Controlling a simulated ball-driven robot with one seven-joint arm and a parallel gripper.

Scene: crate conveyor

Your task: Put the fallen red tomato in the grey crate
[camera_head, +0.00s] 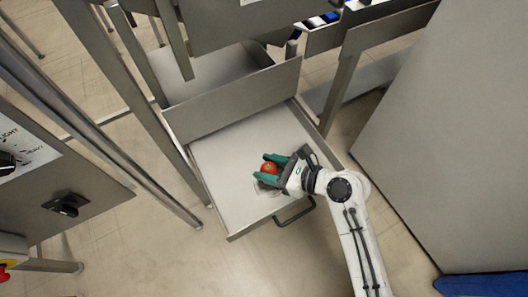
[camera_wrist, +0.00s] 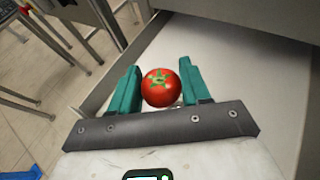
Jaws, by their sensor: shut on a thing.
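The red tomato (camera_head: 269,168) is between the green fingers of my gripper (camera_head: 270,169), above the floor of an open grey drawer (camera_head: 233,160). In the wrist view the tomato (camera_wrist: 160,87) shows its green star-shaped top, and the two green fingers of my gripper (camera_wrist: 160,90) close on it from left and right. A shadow lies on the drawer floor below the gripper. I cannot tell how high the tomato is above it. I see no grey crate that I can name for sure.
The drawer has a raised back panel (camera_head: 235,100) and a dark handle (camera_head: 296,213) at its front. Metal frame legs stand to the left. A large grey panel (camera_head: 445,150) is on the right. A control panel (camera_head: 60,190) is at the left edge.

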